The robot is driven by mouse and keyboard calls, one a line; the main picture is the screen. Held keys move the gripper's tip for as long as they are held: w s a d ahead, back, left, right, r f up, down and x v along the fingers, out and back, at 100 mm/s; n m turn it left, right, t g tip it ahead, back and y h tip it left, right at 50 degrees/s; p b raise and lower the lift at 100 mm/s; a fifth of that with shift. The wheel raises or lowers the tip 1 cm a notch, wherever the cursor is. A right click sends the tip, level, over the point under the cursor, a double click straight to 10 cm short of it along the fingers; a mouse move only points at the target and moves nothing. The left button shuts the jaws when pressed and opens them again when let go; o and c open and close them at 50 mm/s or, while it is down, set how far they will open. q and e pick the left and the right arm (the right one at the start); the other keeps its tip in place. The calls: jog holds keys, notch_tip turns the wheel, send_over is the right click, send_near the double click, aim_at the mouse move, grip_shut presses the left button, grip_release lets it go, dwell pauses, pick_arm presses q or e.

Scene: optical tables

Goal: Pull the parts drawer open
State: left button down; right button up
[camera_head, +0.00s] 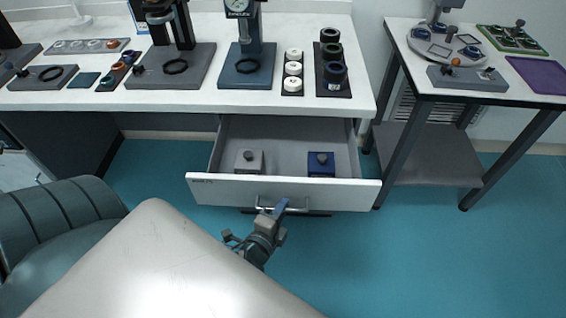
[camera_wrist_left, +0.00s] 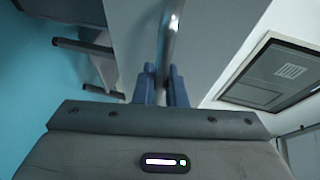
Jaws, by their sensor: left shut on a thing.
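The parts drawer (camera_head: 225,188) under the white table is pulled out, with its inside showing in the head view. A grey block with a knob (camera_head: 249,162) and a blue block with a dark knob (camera_head: 321,164) stand in it. The bar handle (camera_head: 296,209) runs along the drawer's white front. My left gripper (camera_head: 279,208) is at this handle and shut on it. In the left wrist view the handle (camera_wrist_left: 169,45) passes between the two blue fingers of the gripper (camera_wrist_left: 161,85). My right gripper is in neither view.
The white table (camera_head: 150,101) above the drawer carries stands, rings and a dial gauge (camera_head: 240,8). A side table (camera_head: 402,45) with a round tray and a purple mat (camera_head: 540,75) stands at the right. The teal floor (camera_head: 450,250) in front is clear.

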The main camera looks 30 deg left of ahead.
pick_arm(q)
jog(key=shift+s+d, duration=0.5)
jog(key=shift+s, duration=0.3)
jog(key=shift+s+d, duration=0.5)
jog(key=shift+s, duration=0.3)
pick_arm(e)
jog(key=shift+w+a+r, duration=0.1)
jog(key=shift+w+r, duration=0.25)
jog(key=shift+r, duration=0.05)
